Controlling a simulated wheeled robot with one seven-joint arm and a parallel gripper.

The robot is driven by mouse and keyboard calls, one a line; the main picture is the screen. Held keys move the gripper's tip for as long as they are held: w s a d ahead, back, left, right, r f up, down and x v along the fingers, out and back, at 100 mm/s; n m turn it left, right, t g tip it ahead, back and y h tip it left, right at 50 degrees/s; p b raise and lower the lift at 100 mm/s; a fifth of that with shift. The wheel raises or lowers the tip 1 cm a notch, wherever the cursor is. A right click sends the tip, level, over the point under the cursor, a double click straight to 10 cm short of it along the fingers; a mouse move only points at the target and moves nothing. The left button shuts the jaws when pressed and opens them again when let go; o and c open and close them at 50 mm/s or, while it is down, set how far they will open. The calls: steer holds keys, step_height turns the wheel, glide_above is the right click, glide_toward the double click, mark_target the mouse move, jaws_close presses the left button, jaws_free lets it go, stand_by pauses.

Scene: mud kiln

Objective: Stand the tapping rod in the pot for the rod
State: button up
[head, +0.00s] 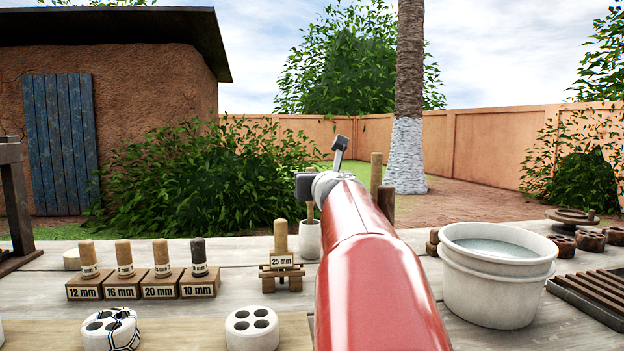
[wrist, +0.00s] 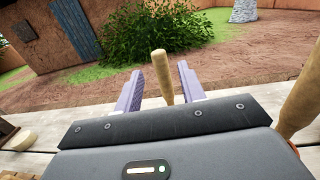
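The tapping rod (head: 310,211) is a light wooden stick. In the head view it stands in the small pale pot (head: 310,241), with its lower end hidden inside the pot and its upper part hidden by my gripper (head: 304,187). In the wrist view the rod (wrist: 162,76) rises nearly upright between the two lilac fingers of my gripper (wrist: 159,74). A gap shows on both sides of the rod, so the fingers are open and apart from it. The pot is hidden in the wrist view.
Labelled wooden blocks with plugs (head: 142,284) stand left, and a 25 mm plug (head: 280,245) stands on a stand left of the pot. A white bucket (head: 490,290) holds water at right. A wooden handle (wrist: 303,105) rises close to my gripper's right in the wrist view.

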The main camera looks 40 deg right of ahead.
steer(key=v, duration=0.8)
